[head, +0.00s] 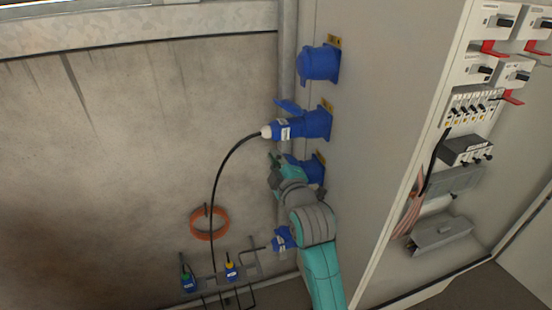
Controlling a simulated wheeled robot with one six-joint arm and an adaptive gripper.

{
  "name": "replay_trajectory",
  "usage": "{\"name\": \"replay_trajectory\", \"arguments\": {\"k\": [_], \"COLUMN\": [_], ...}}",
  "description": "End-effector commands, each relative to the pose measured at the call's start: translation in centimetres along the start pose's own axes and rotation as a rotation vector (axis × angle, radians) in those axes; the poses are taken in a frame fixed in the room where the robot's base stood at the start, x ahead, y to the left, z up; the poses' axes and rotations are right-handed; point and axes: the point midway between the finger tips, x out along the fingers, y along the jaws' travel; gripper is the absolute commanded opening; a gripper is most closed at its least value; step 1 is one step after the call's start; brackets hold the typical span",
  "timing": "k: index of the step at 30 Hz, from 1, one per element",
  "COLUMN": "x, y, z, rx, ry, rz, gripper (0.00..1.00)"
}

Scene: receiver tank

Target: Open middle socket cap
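Three blue sockets sit in a column on the side of the grey cabinet. The top socket (320,63) has its cap shut. The middle socket (318,122) has a blue plug (285,129) with a black cable in it, and its cap (290,106) stands raised above the plug. The bottom socket (312,170) is partly hidden behind my arm, and I cannot tell how its cap stands. My gripper (275,160) is just left of the bottom socket, below the middle plug. Its fingers are too small to tell open or shut, and I cannot tell whether it touches the socket.
The black cable (218,172) loops from the middle plug down the wall. Another blue plug (284,238) is beside my arm, low down. An orange coil (209,222) hangs on the wall above a rack with green and yellow connectors. Breakers (475,108) fill the cabinet's open front.

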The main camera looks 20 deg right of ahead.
Motion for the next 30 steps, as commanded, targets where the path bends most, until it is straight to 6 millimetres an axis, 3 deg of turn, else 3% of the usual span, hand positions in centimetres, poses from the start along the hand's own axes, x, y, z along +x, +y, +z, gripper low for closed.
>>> {"name": "replay_trajectory", "arguments": {"k": [11,30], "x": [0.0,-0.1], "y": [-0.9,-4.4], "z": [0.0,1.1], "rx": [-0.104,-0.573], "ry": [-0.001,-0.002], "rz": [-0.002,-0.003], "gripper": [0.00,0.00]}}
